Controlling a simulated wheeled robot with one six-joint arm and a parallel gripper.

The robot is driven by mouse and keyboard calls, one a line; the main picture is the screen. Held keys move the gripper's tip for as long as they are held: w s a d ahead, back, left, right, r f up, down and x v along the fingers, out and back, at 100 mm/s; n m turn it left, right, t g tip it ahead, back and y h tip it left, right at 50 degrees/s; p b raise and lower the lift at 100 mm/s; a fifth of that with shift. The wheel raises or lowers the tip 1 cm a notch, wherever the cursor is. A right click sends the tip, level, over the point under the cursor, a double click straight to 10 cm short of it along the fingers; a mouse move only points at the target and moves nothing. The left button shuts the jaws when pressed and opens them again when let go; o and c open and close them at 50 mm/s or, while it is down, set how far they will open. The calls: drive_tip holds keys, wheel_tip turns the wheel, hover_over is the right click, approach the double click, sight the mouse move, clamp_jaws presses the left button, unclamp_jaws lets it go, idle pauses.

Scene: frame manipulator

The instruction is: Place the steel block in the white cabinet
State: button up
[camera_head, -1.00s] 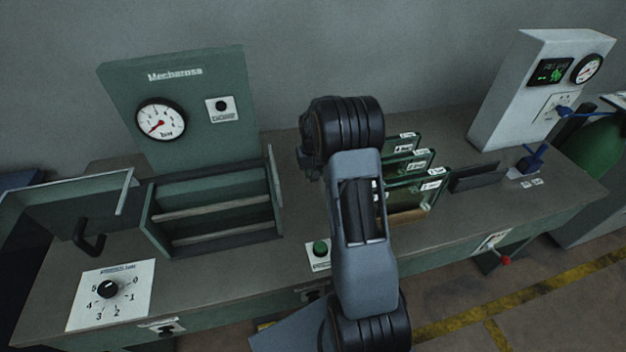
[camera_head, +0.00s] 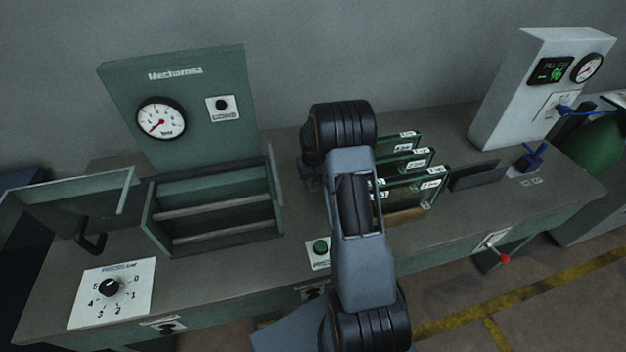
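I cannot make out a steel block in this view. No white cabinet with a visible opening shows; the nearest match is a pale grey-white upright housing (camera_head: 503,95) with a green display and a round gauge, at the back right of the bench. My arm rises through the middle of the picture and covers part of the bench. A small dark part of my wrist shows left of the arm, but my gripper's fingers are hidden behind the arm.
A green gauge panel (camera_head: 190,110) stands at the back left, with an open dark rack (camera_head: 215,215) before it. Green-framed slots (camera_head: 435,190) stand right of my arm. A dial plate (camera_head: 112,293) and green button (camera_head: 320,246) lie along the front of the bench (camera_head: 210,280).

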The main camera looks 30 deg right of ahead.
drive_tip(key=shift+o, duration=1)
